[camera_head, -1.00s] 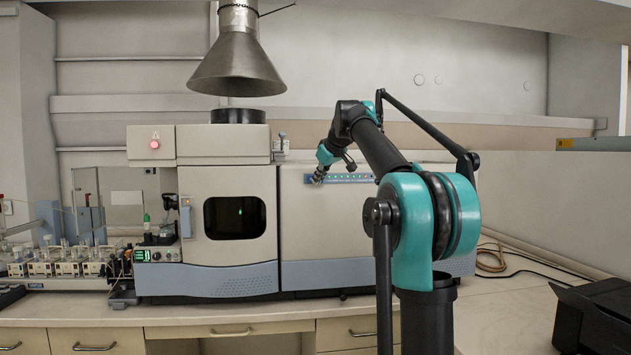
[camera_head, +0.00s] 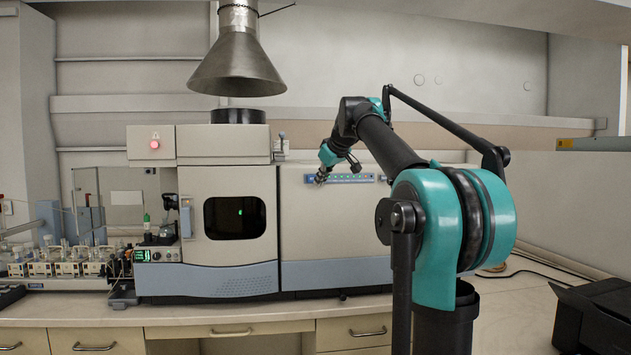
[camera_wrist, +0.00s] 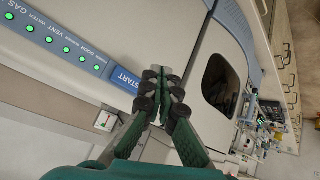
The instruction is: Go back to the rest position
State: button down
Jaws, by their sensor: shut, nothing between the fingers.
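My gripper (camera_head: 320,177) is at the left end of the blue light strip (camera_head: 345,178) on the front of the beige spectrometer (camera_head: 330,240). In the wrist view its dark padded fingers (camera_wrist: 163,80) are together with nothing held. The strip also shows in the wrist view (camera_wrist: 60,43), with a row of green lights and a START label (camera_wrist: 125,79) just left of the fingertips. Whether the fingertips touch the panel I cannot tell. My arm is bent, reaching forward from the right.
A metal exhaust hood (camera_head: 237,65) hangs above the spectrometer. Sampling equipment with small bottles (camera_head: 65,262) stands at the left of the bench. A black device (camera_head: 600,315) sits at the front right. Bare bench (camera_head: 510,300) lies right of my arm.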

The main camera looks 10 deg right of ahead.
jog(key=shift+f, duration=0.1)
jog(key=s+f+m+g, duration=0.1)
jog(key=s+f, duration=0.4)
jog(key=f, duration=0.5)
jog(key=s+d+f+m+g+h, duration=0.15)
jog(key=s+f, duration=0.35)
jog(key=f, duration=0.6)
jog(key=s+f+m, duration=0.2)
jog(key=s+f, duration=0.4)
jog(key=f, duration=0.4)
jog(key=s+d+f+m+g+h, duration=0.1)
jog(key=s+d+f+m+g, duration=0.1)
jog(key=s+f, duration=2)
jog(key=shift+s+d+f+m, duration=0.15)
jog(key=shift+s+f+m, duration=0.1)
jog(key=shift+s+m, duration=0.45)
